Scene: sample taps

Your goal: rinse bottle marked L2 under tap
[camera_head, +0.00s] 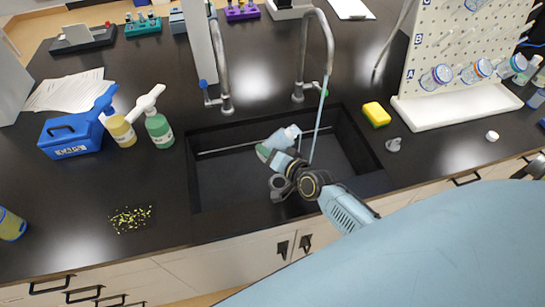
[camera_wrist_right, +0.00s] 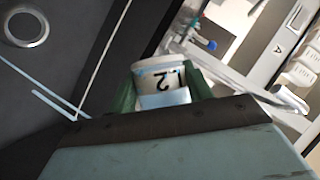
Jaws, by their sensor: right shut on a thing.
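My right gripper (camera_head: 279,145) is over the sink (camera_head: 215,170), shut on a small pale bottle (camera_head: 284,138). In the right wrist view the bottle (camera_wrist_right: 162,78) sits between the two green fingers, and its label reads L2, upside down in the picture. The bottle looks tilted in the head view; its mouth is hard to make out. The right tap (camera_head: 330,50) has a thin pale blue stream (camera_head: 318,120) falling from its spout, just right of the bottle. I cannot tell whether the water touches it. My left gripper is not in view.
The left tap (camera_head: 222,75) stands beside the right one. A yellow sponge (camera_head: 376,114) lies right of the sink. Two pump bottles, one green (camera_head: 160,130), and a blue box (camera_head: 70,137) stand left. A pegboard (camera_head: 455,50) holds lettered bottles. Yellow-green crumbs (camera_head: 130,218) lie front left.

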